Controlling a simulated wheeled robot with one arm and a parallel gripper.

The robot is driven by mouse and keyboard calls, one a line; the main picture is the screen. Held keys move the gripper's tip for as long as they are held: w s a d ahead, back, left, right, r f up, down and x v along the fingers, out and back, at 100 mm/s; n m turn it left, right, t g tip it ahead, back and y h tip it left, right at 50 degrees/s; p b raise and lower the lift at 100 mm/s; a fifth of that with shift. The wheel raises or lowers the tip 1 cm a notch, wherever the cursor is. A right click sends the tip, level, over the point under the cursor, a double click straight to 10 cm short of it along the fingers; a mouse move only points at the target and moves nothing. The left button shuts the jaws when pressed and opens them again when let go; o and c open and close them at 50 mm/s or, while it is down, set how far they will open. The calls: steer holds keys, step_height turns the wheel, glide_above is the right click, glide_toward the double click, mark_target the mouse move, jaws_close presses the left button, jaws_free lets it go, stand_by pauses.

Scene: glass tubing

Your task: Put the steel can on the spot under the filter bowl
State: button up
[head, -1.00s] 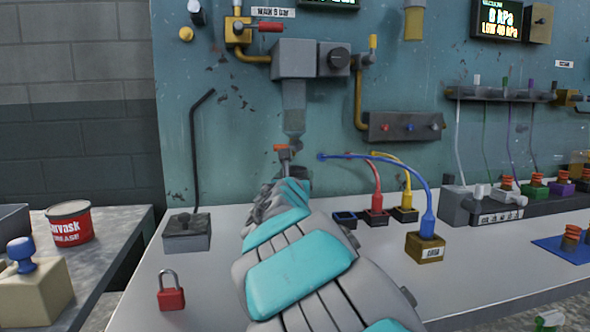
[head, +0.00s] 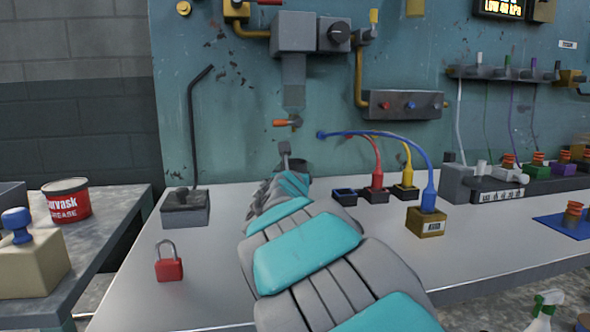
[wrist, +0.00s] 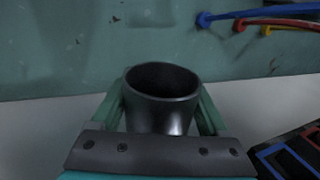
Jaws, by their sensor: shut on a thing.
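The steel can is a dark grey, open-topped cup. It stands upright between the teal fingers of my gripper (wrist: 160,108) in the wrist view, where its wall (wrist: 163,112) and empty-looking mouth show. My gripper is shut on it. In the head view the can (head: 297,166) is mostly hidden behind my arm, near the back of the bench. The filter bowl (head: 293,82) is the translucent grey vessel under the grey wall box. An orange-handled tap (head: 287,122) is below it, above the can. The spot beneath is hidden. I cannot tell whether the can touches the bench.
A black bent rod on a grey base (head: 186,207) and a red padlock (head: 169,268) are left of my arm. Wired blocks, including a brass-coloured one (head: 426,222), are to the right. The wall panel (head: 235,130) is close behind.

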steer(key=shift+f+b, duration=0.6)
steer(key=shift+f, duration=0.05)
